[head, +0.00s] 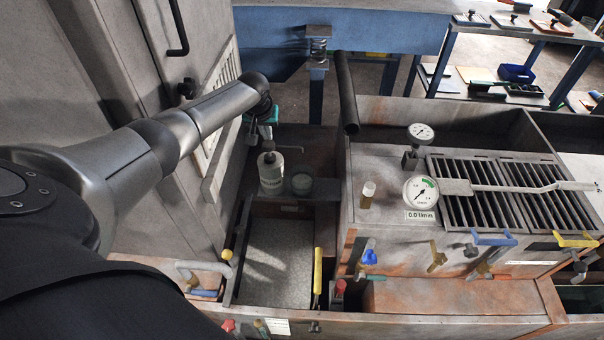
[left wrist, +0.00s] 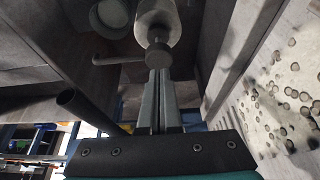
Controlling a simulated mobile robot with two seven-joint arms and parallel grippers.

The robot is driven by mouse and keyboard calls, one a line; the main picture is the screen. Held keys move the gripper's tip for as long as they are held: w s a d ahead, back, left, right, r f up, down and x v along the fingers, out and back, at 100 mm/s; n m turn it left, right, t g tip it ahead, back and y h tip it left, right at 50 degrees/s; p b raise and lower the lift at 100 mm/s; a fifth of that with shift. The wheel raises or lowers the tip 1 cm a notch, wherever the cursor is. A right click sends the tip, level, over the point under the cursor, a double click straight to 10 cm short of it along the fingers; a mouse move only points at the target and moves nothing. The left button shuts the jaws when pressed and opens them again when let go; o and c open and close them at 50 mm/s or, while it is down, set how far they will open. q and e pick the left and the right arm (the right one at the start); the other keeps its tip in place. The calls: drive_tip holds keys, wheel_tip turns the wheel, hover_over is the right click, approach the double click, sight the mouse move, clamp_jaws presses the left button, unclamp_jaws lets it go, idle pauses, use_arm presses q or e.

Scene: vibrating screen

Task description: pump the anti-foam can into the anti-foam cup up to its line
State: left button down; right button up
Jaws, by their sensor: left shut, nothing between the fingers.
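The anti-foam can (head: 271,174) is a pale cylinder with a dark pump head (head: 268,156) and a thin spout pointing right, standing on a shelf. The anti-foam cup (head: 302,184) is a small round vessel just to its right; its line and level cannot be made out. My left gripper (head: 267,141) is shut and empty, directly above the pump head. In the left wrist view, the fingertips (left wrist: 158,74) reach to the pump head (left wrist: 157,56); contact cannot be told. The can (left wrist: 157,22) and cup (left wrist: 110,15) also show there. My right gripper is not in view.
A tall grey cabinet (head: 150,60) stands close on the left. A dark upright pipe (head: 346,95) and a rusty tank with grates and a gauge (head: 421,194) stand on the right. A pale sloping screen panel (head: 275,262) lies in front of the shelf.

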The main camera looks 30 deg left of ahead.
use_arm(q)
drive_tip(key=shift+f, duration=0.1)
drive_tip(key=shift+f+b, duration=0.4)
drive_tip(key=shift+f, duration=0.15)
drive_tip(key=shift+f+b, duration=0.55)
drive_tip(key=shift+f, duration=0.25)
drive_tip(key=shift+r+p, duration=1.45)
drive_tip(key=shift+p, duration=0.1)
wheel_tip(320, 180, up, 6)
drive_tip(key=p, duration=0.6)
drive_tip(key=shift+p, duration=0.35)
drive_tip(key=shift+f, duration=0.1)
